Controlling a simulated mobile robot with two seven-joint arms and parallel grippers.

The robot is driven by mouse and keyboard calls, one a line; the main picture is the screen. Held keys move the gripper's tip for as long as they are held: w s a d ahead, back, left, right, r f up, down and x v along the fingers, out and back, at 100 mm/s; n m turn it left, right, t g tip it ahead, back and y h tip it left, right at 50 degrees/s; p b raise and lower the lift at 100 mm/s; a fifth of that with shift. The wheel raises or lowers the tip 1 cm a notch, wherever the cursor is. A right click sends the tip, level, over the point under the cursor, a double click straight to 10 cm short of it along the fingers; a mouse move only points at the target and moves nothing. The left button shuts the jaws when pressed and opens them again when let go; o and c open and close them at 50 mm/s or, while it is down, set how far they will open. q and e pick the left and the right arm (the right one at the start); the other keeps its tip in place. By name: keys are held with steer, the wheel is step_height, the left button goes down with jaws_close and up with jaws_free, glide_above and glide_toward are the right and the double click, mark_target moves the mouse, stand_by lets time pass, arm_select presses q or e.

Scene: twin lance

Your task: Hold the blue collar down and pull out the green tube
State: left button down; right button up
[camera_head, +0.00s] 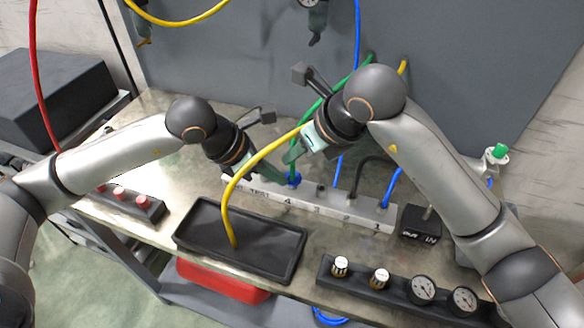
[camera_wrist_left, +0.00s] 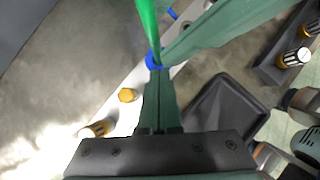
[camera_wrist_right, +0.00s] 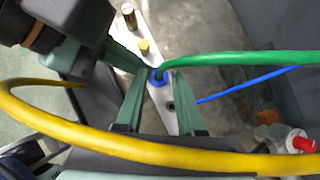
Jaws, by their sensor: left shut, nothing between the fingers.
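The blue collar (camera_head: 294,180) sits on a pale numbered strip (camera_head: 345,212), near the "4". It also shows in the left wrist view (camera_wrist_left: 154,61) and the right wrist view (camera_wrist_right: 157,77). The green tube (camera_head: 332,93) rises from the collar and bends away to the back right. My left gripper (camera_head: 284,179) is shut and empty, its tips at the collar's edge; whether they press on it is unclear. My right gripper (camera_wrist_right: 156,74) is open, with the green tube and collar between its fingertips in the right wrist view. Its contact with the tube cannot be told.
A yellow tube (camera_head: 227,205) arches close to my right gripper, down to a black tray (camera_head: 190,243). Blue tubes (camera_head: 392,187) rise from the strip's right part. A gauge panel (camera_head: 400,287) lies at the front, a red-button box (camera_head: 145,207) at left.

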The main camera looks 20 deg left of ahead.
steer(key=shift+x, duration=1.85)
jaws_close()
